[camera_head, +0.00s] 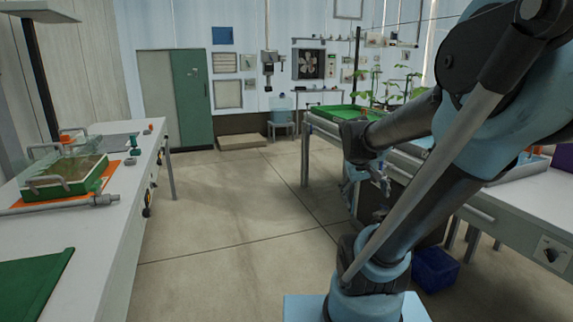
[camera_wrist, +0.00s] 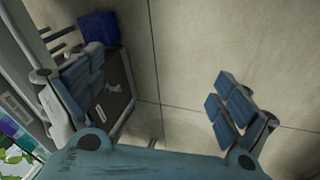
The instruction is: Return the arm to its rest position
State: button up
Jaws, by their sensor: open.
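My arm (camera_head: 480,120) fills the right side of the head view, rising from its blue base and bending over toward the middle. My gripper (camera_head: 375,190) hangs at the forearm's end, beside the right-hand bench and partly hidden by my own links. In the wrist view my gripper (camera_wrist: 160,75) has its two blue-padded fingers wide apart.
A left bench (camera_head: 100,242) carries a green tray (camera_head: 65,185). A right bench (camera_head: 505,212) stands behind my arm, with a blue bin (camera_head: 435,268) on the floor. A green cabinet (camera_head: 190,97) stands at the back. The middle floor (camera_head: 235,205) is clear.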

jog(key=s+a+f+y, duration=0.1)
jog(key=s+a+f, duration=0.1)
jog(key=s, duration=0.2)
jog(key=s+a+f+y, duration=0.1)
jog(key=s+a+f, duration=0.1)
jog(key=s, duration=0.1)
jog(key=s+a+f+y, duration=0.1)
jog(key=s+a+f, duration=0.1)
jog(key=s, duration=0.2)
jog(key=shift+s+a+f, duration=0.3)
jog(key=shift+a+f, duration=0.05)
jog(key=shift+f, duration=0.05)
jog(key=shift+c, duration=0.2)
